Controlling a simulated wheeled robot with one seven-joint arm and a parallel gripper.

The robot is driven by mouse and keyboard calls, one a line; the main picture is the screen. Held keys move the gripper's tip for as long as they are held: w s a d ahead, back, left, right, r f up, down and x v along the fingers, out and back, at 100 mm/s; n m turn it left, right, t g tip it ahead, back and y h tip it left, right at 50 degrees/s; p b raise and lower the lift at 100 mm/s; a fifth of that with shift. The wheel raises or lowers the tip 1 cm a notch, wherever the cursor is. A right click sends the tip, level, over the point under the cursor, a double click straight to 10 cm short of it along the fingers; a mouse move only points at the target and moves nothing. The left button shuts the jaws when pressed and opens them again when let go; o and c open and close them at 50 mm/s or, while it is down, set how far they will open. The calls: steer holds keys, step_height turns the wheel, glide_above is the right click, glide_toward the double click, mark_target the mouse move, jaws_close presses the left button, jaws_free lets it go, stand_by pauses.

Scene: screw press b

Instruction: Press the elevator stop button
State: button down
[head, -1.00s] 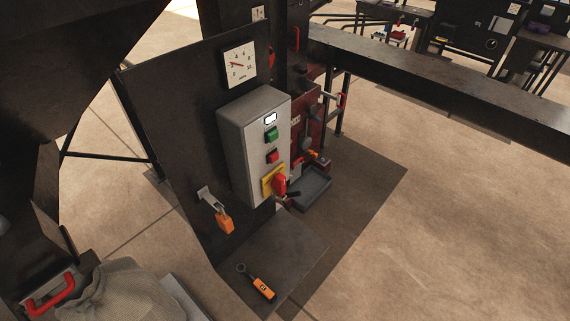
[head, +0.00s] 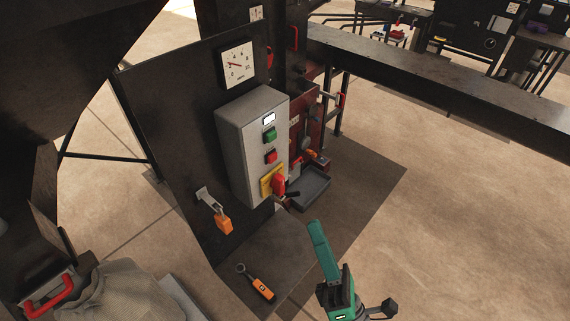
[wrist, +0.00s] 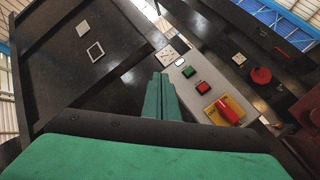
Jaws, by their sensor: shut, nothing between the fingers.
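A grey control box (head: 236,137) is mounted on a dark upright panel in the head view. Its front has a white lit window (head: 269,118) at the top, a green button (head: 270,134) below it, then a red button (head: 271,157), then a red rotary switch (head: 279,184) on a yellow plate. No label marking a stop button is readable. In the wrist view the green button (wrist: 188,72) and red button (wrist: 203,87) show right of my fingers. My gripper (head: 316,226) is green, shut and empty, in front of and below the box, apart from it.
An orange padlock (head: 224,223) hangs on a bracket left of the box. An orange-handled tool (head: 262,288) lies on the dark base plate. A grey tray (head: 311,187) is right of the rotary switch. A dark beam (head: 440,75) crosses behind. Floor at right is clear.

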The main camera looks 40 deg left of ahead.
mark_target(274, 158)
steer(key=w+a+n+g+h, duration=0.2)
steer(key=w+n+g+h, duration=0.4)
steer(key=n, duration=0.9)
steer(key=shift+w+a+g, duration=0.4)
steer(key=shift+w+g, duration=0.9)
steer(key=shift+w, duration=0.85)
steer(key=a, duration=0.9)
steer(key=w+a, duration=0.1)
steer(key=a, duration=0.4)
